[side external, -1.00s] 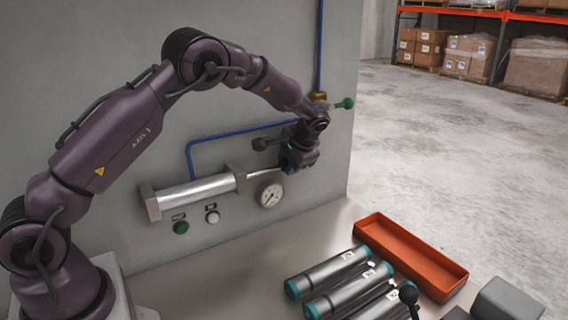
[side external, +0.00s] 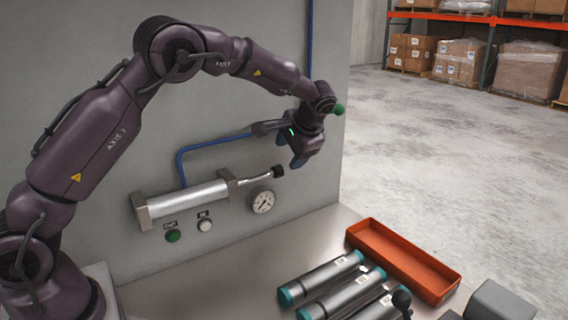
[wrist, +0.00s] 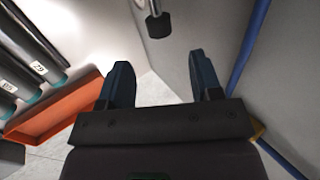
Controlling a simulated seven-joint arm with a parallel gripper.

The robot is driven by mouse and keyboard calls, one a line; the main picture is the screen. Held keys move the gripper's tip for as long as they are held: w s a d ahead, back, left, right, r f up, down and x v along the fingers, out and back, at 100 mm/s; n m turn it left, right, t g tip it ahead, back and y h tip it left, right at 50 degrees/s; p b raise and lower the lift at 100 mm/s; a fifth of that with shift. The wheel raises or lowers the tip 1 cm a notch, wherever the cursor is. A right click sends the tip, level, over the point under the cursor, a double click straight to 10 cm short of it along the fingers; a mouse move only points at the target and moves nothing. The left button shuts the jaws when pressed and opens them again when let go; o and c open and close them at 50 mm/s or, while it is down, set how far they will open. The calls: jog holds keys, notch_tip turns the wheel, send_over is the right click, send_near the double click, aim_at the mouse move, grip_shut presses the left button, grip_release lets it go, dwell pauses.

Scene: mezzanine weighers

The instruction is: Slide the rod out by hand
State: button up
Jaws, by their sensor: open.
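The rod (side external: 259,176) is a thin bright bar with a black end knob (side external: 278,171). It sticks out to the right from the silver cylinder (side external: 188,198) mounted on the grey wall panel. My gripper (side external: 299,163) is open and empty, just right of and slightly above the knob, apart from it. In the wrist view the black knob (wrist: 158,25) shows beyond the two blue fingers (wrist: 160,60), which have nothing between them.
A round gauge (side external: 263,201) and green and white buttons (side external: 173,236) sit below the cylinder. A blue pipe (side external: 182,165) runs on the panel. An orange tray (side external: 365,252) and several teal-ended cylinders (side external: 322,278) occupy the bench's right; its middle (side external: 225,265) is clear.

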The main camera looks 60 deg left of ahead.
jog(key=v, duration=0.5)
jog(key=shift+d+r, duration=0.2)
jog(key=shift+r, duration=0.1)
jog(key=s+d+r+t+h, duration=0.2)
jog(key=s+d, duration=0.1)
jog(key=s, duration=0.7)
jog(key=s+d+r+t+h, duration=0.1)
jog(key=s+d+h, duration=0.1)
jog(key=s, duration=0.8)
jog(key=s+d+r+t+h, duration=0.2)
jog(key=s+d, duration=0.3)
jog(key=s, duration=0.5)
jog(key=shift+r+t+h, duration=0.3)
jog(key=shift+h, duration=0.1)
